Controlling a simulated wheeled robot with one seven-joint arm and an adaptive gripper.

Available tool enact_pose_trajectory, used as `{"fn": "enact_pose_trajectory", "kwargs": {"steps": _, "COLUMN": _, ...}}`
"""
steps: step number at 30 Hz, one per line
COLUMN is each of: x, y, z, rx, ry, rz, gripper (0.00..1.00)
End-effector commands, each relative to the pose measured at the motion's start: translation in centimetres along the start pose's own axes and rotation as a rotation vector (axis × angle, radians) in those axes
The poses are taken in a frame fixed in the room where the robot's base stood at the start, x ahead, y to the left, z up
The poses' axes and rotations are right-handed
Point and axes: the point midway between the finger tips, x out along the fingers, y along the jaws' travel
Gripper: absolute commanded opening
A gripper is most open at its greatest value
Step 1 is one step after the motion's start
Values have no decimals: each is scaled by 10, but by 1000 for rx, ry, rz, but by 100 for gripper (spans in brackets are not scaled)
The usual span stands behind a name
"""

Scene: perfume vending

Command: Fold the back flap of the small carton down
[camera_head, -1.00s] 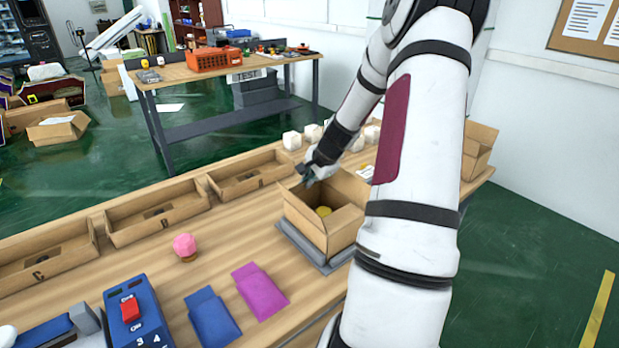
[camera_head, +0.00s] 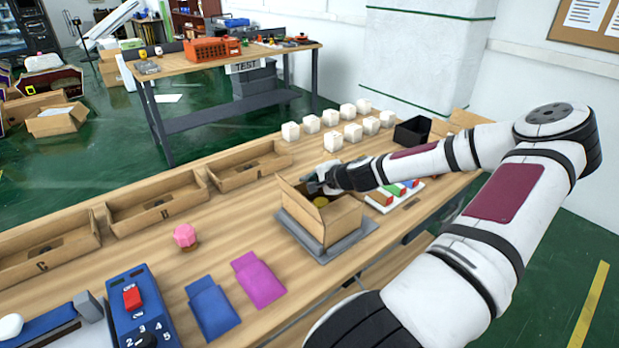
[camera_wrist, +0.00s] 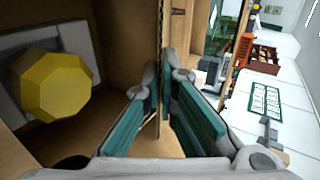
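The small carton (camera_head: 343,219) stands open on a grey plate on the wooden bench. A yellow piece (camera_head: 320,201) lies inside; in the wrist view it is a faceted yellow block (camera_wrist: 52,85) on the left. My gripper (camera_head: 318,182) is at the carton's far upper edge. In the wrist view my gripper (camera_wrist: 160,105) has its teal fingers apart, with an upright cardboard panel (camera_wrist: 160,40) running between them. I cannot tell whether that panel is the back flap or the wall, or whether both fingers touch it. One flap (camera_head: 294,194) shows raised at the carton's left.
Several white blocks (camera_head: 332,141) and a black bin (camera_head: 411,131) stand beyond the carton. Open trays (camera_head: 158,207) line the bench's far edge. A pink piece (camera_head: 184,235), blue pouch (camera_head: 213,308), purple pouch (camera_head: 258,280) and blue control box (camera_head: 142,310) lie left and in front.

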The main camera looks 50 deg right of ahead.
Motion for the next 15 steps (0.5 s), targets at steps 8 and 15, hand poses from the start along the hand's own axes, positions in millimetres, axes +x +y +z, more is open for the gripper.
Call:
{"fn": "enact_pose_trajectory", "kwargs": {"steps": 8, "x": 1, "y": 4, "z": 0, "rx": 3, "ry": -2, "rz": -67, "gripper": 0}}
{"fn": "enact_pose_trajectory", "kwargs": {"steps": 15, "x": 1, "y": 5, "z": 1, "rx": 1, "ry": -2, "rz": -83, "gripper": 0}}
